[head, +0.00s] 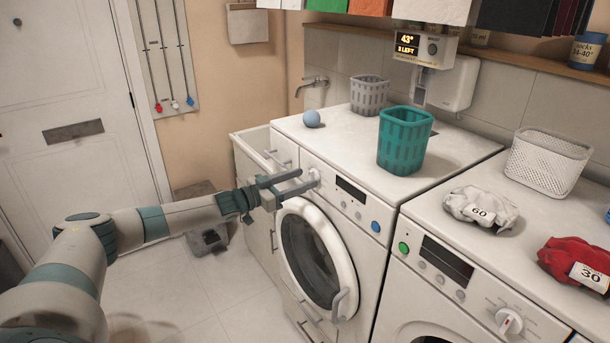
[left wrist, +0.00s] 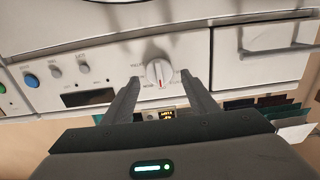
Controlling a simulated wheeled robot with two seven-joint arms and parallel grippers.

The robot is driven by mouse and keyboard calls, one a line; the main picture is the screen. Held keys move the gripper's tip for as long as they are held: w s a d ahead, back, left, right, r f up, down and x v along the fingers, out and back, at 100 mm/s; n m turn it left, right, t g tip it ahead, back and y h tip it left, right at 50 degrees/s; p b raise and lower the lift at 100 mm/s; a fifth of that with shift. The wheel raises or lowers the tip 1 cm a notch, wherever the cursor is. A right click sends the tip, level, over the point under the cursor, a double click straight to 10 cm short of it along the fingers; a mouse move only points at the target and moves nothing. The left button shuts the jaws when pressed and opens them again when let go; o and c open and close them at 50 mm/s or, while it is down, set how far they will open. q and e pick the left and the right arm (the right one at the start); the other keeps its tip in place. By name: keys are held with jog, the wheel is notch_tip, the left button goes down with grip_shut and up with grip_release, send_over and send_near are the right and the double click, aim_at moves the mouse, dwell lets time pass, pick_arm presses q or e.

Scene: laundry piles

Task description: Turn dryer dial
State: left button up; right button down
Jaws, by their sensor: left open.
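The left machine (head: 376,262), white with a round glass door, has a white dial (head: 314,177) at the left end of its front panel. In the left wrist view the dial (left wrist: 159,74) shows a raised grip with a red mark toward the bottom of the picture. My left gripper (head: 306,179) is open, with its fingertips at the dial. In the left wrist view the fingers of this gripper (left wrist: 160,78) stand on either side of the dial, with gaps visible; contact cannot be told. My right gripper is out of view.
A second machine (head: 455,232) with its own dial (head: 508,321) stands to the right.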

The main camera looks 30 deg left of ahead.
pick_arm(q)
jog(key=shift+x, duration=0.9)
jog(key=c, duration=1)
